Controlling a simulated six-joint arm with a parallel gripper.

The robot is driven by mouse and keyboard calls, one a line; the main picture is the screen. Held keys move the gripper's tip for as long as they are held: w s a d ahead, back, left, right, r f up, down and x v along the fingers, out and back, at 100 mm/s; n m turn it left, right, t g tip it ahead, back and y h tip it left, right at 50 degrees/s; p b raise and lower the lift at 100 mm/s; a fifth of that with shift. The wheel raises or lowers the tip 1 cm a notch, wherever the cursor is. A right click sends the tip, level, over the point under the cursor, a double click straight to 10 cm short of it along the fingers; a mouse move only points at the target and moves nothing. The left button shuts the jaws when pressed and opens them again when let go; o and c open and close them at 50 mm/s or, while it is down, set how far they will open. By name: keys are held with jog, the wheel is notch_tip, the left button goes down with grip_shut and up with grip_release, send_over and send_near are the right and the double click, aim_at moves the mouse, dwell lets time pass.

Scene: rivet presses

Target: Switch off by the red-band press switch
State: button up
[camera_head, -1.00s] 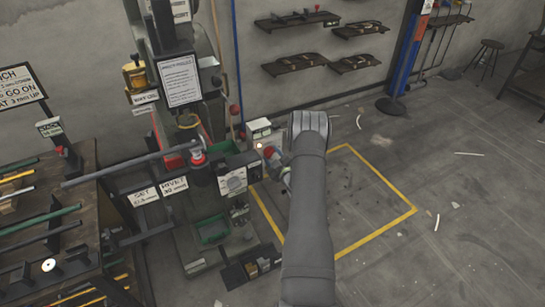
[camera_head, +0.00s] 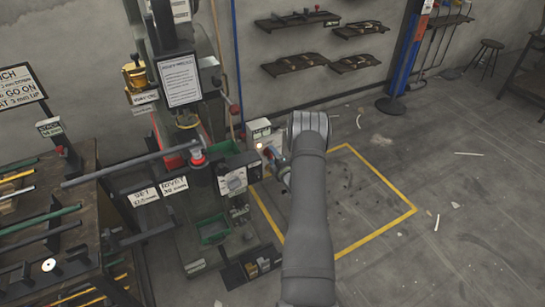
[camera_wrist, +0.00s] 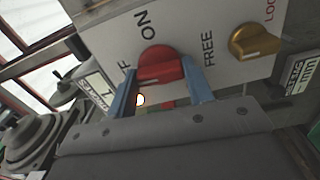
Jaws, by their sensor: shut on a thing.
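The press switch is a red knob (camera_wrist: 160,66) on a pale panel (camera_wrist: 215,45) in the wrist view. The word ON is printed above it, and a partly hidden word ending in F is at its left. My gripper (camera_wrist: 162,80) has its two blue fingers on either side of the red knob and is shut on it. A pale mark shows on the knob's lower left edge. In the head view my gripper (camera_head: 272,156) is at the press's control box (camera_head: 234,178), and the knob is small there. A small pale light (camera_head: 259,145) glows beside it.
A gold knob (camera_wrist: 254,42) marked FREE and LOC, cut off, sits close to the right on the same panel. A long grey bar (camera_head: 125,165) crosses left of the press. A workbench with rods is at the left. The yellow-outlined floor at the right is mostly clear.

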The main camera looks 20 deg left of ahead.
jog(key=shift+o, duration=0.2)
jog(key=shift+n, duration=0.5)
jog(key=shift+c, duration=0.2)
jog(key=o, duration=1)
jog(key=shift+s, duration=0.1)
jog(key=v, duration=1.7)
jog(key=shift+d, duration=0.2)
jog(key=shift+a+r, duration=0.1)
